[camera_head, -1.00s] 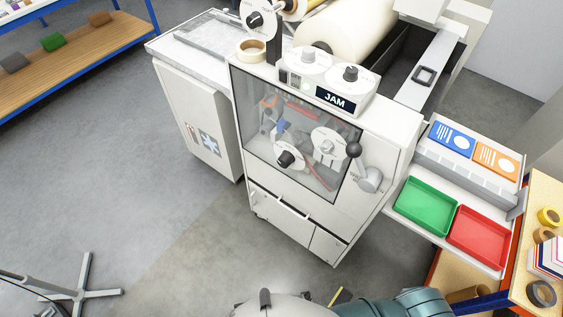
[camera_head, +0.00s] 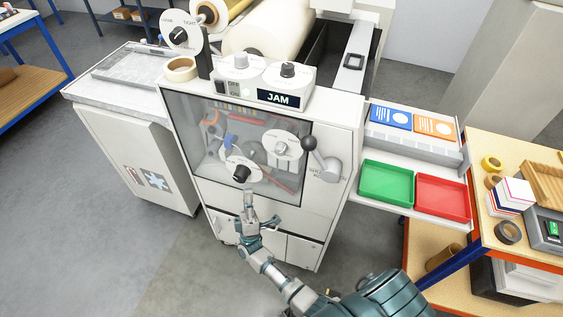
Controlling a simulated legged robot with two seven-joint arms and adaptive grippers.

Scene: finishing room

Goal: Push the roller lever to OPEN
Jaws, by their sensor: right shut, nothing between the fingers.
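A lever with a black ball knob (camera_head: 309,143) sits on the right of the white machine's front, beside the window. Its arm runs down to a round grey hub (camera_head: 329,168), with lettering too small to read beside it. The ball points up and to the left. My right gripper (camera_head: 249,197) is shut and empty, in front of the machine near the window's lower edge, just below a black dial knob (camera_head: 242,174). It is left of and below the lever, apart from it. Whether it touches the machine I cannot tell. My left gripper is not in view.
The display (camera_head: 279,98) on top of the machine reads JAM. A green tray (camera_head: 386,183) and a red tray (camera_head: 443,198) are right of the machine. A wooden table (camera_head: 490,225) with tape rolls stands farther right. Grey floor (camera_head: 60,200) is clear at the left.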

